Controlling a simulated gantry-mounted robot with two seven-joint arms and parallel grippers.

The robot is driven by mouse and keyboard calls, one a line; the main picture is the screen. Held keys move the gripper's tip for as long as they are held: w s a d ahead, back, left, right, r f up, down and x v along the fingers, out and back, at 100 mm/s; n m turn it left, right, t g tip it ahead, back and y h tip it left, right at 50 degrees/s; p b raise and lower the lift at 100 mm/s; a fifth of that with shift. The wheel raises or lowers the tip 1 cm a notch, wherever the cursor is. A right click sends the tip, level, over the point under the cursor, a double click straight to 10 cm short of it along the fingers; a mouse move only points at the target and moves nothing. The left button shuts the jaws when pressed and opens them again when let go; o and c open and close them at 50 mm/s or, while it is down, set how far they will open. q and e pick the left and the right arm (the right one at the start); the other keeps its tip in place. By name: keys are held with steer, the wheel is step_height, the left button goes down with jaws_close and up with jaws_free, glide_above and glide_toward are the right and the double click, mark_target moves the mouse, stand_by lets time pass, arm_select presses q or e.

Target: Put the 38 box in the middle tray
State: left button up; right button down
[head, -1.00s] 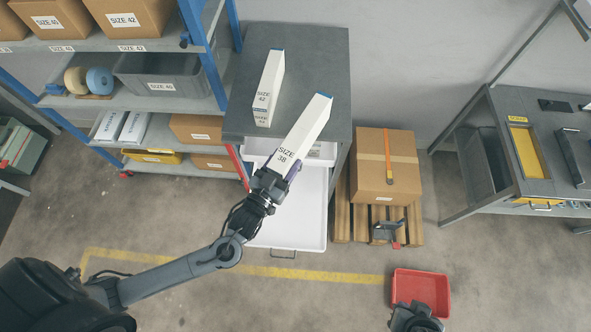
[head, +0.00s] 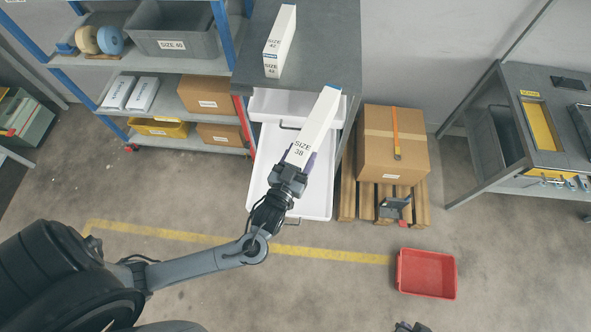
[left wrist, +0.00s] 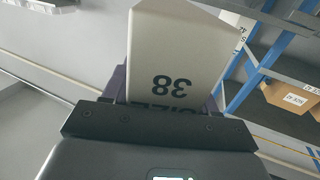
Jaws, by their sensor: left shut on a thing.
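The 38 box (head: 321,116) is a long white carton with a blue end and "SIZE 38" printed near my left gripper (head: 300,158). That gripper is shut on the printed end, and the box slants up and right over the open white tray (head: 265,185). In the left wrist view the box (left wrist: 178,50) stands between the purple fingers with "38" upside down. The tray is pulled well out of the grey cabinet (head: 335,40). Another white tray (head: 268,103) above it is only slightly out. A small dark part of my right gripper (head: 411,327) shows at the bottom edge.
A cardboard box (head: 390,150) on a pallet (head: 347,200) is right of the tray. A red bin (head: 427,274) lies on the floor. Shelving (head: 90,60) stands left.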

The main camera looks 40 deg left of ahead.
arm_select(q)
steer(key=w+d+f+n+g+y+b, duration=0.1)
steer(key=w+d+f+n+y+b, duration=0.15)
steer(key=f+b, duration=1.7)
steer(key=w+d+f+n+g+y+b, duration=0.1)
steer(key=d+f+g+y+b, duration=0.15)
steer(key=f+b, duration=1.65)
steer(key=s+a+f+b, duration=0.1)
steer(key=a+f+b, duration=0.7)
steer(key=a+f, duration=0.2)
steer(key=shift+a+t+y+b, duration=0.3)
steer(key=shift+a+t, duration=0.15)
steer(key=shift+a, duration=0.7)
